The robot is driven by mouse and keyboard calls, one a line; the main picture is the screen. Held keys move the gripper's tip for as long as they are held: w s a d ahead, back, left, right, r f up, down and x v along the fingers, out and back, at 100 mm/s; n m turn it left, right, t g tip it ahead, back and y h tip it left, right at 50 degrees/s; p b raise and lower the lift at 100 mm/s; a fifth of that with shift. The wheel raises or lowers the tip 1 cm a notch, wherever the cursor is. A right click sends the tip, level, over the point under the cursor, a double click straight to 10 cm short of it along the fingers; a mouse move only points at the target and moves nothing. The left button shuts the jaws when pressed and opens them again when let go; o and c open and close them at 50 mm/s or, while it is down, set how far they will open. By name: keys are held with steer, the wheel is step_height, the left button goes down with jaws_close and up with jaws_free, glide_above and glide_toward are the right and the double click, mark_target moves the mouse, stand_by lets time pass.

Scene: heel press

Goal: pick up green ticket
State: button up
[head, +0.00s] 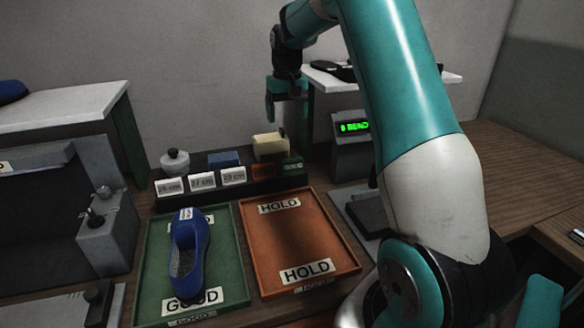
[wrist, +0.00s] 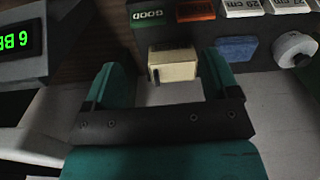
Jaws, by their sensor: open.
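The green ticket (wrist: 151,16), with GOOD lettering, stands in the dark rack at the top of the wrist view, left of the orange ticket (wrist: 196,10). In the head view the green ticket (head: 293,167) is at the rack's right end and looks small and dark. My gripper (head: 285,118) is open and empty, above and behind the rack's right end. In the wrist view my gripper's (wrist: 160,64) two teal fingers are spread, with a cream block (wrist: 172,66) showing between them. The fingers appear clear of the ticket.
White size tickets (head: 202,180) fill the rack's left part. A blue block (head: 224,158) and a grey weight (head: 175,161) stand behind it. In front lie a green GOOD tray (head: 232,280) with a blue shoe (head: 190,250) and an empty orange HOLD tray (head: 330,240). A display (head: 354,128) stands right.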

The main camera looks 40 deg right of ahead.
steer(key=d+f, duration=0.2)
steer(key=d, duration=0.1)
steer(key=p, duration=0.3)
glide_above(292, 164)
steer(key=shift+m, duration=0.4)
steer(key=f, duration=1)
steer(key=shift+s+f, duration=0.3)
steer(key=shift+s, duration=0.1)
steer(key=shift+w+d+f+p, duration=0.1)
steer(key=shift+w+f+p, duration=0.2)
steer(key=shift+f, duration=0.65)
steer(key=shift+w+d+f+p, duration=0.15)
steer(key=shift+f+p, duration=0.3)
steer(key=shift+f, duration=0.45)
steer(key=shift+w+d+f+p, duration=0.1)
steer(key=shift+w+f+p, duration=0.2)
steer(key=shift+f, duration=0.65)
steer(key=shift+s, duration=0.1)
steer(key=c, duration=0.5)
